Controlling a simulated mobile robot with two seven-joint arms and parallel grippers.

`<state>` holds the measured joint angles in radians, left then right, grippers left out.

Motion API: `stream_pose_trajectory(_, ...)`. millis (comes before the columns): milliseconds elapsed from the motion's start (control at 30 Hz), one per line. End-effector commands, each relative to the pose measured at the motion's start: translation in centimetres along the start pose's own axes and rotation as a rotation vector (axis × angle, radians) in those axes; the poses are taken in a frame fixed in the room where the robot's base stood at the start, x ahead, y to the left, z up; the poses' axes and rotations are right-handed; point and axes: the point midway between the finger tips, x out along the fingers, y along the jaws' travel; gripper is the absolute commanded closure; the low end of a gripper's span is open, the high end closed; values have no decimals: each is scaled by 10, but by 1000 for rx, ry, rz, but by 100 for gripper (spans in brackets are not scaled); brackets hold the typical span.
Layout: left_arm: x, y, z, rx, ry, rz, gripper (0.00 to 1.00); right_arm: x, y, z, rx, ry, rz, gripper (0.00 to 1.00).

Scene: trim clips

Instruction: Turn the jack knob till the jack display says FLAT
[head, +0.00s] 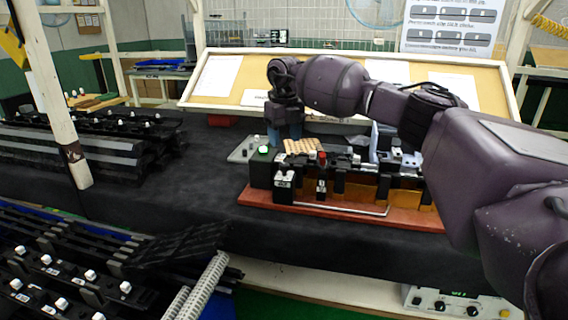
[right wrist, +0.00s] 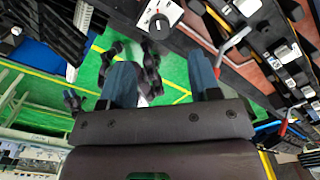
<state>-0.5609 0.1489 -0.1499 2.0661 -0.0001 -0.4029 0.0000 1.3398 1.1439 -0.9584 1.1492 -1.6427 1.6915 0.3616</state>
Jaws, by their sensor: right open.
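The jack unit (head: 425,298) is a pale panel low at the right, below the table's front edge, with dark knobs (head: 440,305) along it. Its jack display (head: 458,292) shows green characters, too small and cut off to read. In the right wrist view, a white panel with a black knob (right wrist: 158,22) lies beyond the fingertips, apart from them; I cannot tell for sure which knob it is. My right gripper (head: 284,133) points down over the back of the table, behind the clip fixture. Its blue fingers are apart and empty in the right wrist view (right wrist: 163,80). My left gripper is not in view.
A clip fixture on a red-brown base (head: 300,207) stands on the dark table, with a green-lit button (head: 263,150). Racks of black trim parts (head: 70,150) stand at the left and front left. The table's middle left (head: 170,205) is clear. My right arm crosses the right side.

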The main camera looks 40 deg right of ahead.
Motion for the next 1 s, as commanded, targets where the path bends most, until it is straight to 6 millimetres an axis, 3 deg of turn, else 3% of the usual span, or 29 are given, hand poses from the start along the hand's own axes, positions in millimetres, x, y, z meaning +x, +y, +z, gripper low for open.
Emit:
stream_pose_trajectory(100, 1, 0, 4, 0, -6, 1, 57, 25, 0, 0, -1, 5, 0, 43)
stream_pose_trajectory(400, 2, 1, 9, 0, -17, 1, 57, 67, 0, 0, 0, 2, 1, 43)
stream_pose_trajectory(600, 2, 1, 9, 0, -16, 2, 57, 79, 1, 0, 0, 2, 1, 43)
stream_pose_trajectory(900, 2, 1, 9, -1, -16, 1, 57, 79, 1, 0, -1, 0, 2, 43)
stream_pose_trajectory(1000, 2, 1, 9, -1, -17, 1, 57, 79, 1, 0, -1, 0, 2, 59)
